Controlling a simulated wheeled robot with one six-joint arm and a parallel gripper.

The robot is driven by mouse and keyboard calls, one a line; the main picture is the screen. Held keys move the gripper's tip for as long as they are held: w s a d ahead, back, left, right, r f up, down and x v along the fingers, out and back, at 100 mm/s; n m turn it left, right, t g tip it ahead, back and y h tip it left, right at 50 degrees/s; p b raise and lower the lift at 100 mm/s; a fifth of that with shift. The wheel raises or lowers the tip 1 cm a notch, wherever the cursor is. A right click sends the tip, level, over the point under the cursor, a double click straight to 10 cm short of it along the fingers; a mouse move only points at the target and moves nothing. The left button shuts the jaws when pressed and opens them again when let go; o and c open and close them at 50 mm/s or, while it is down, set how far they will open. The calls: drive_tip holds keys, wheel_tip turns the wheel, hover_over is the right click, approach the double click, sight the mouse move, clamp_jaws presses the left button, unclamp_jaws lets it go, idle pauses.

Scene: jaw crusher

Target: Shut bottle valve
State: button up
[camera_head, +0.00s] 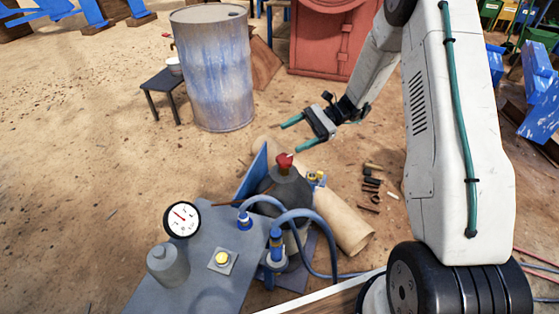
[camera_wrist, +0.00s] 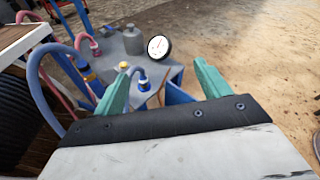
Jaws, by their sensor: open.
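The bottle valve (camera_head: 284,161) is a small red knob on top of a dark grey bottle (camera_head: 291,189), near the middle of the head view. My gripper (camera_head: 291,136) is open and empty, its two teal fingers pointing left. It appears close above the red valve in the picture; I cannot tell the gap in depth, and no contact is clear. In the wrist view my gripper (camera_wrist: 163,85) shows its fingers spread apart. I cannot make out the red valve in that view.
A grey bench (camera_head: 190,264) with a pressure gauge (camera_head: 182,219), a yellow button (camera_head: 222,258) and blue hoses (camera_head: 309,213) stands beside the bottle. The gauge (camera_wrist: 159,47) also shows in the wrist view. A blue-stained drum (camera_head: 212,70) stands behind. Sandy ground lies open at left.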

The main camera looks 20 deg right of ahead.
sight(279, 160)
drive_tip(key=w+d+f+m+t, duration=0.1)
drive_tip(key=f, duration=0.3)
drive_tip(key=w+d+f+m+t+y, duration=0.1)
drive_tip(key=f+m+t, duration=0.1)
drive_tip(key=f, duration=0.3)
drive_tip(key=w+d+f+m+t+y, duration=0.1)
drive_tip(key=f+m, duration=0.1)
drive_tip(key=f, duration=0.2)
drive_tip(key=shift+w+d+f, duration=0.15)
drive_tip(key=shift+d, duration=0.2)
drive_tip(key=shift+w+a+f+m+t+y, duration=0.1)
drive_tip(key=shift+f+m+t+y, duration=0.2)
drive_tip(key=shift+m+t, duration=0.1)
drive_tip(key=a, duration=0.5)
drive_tip(key=w+a, duration=0.1)
drive_tip(key=a, duration=0.1)
drive_tip(key=shift+w+a, duration=0.1)
drive_tip(key=shift+a, duration=0.1)
drive_tip(key=c, duration=1)
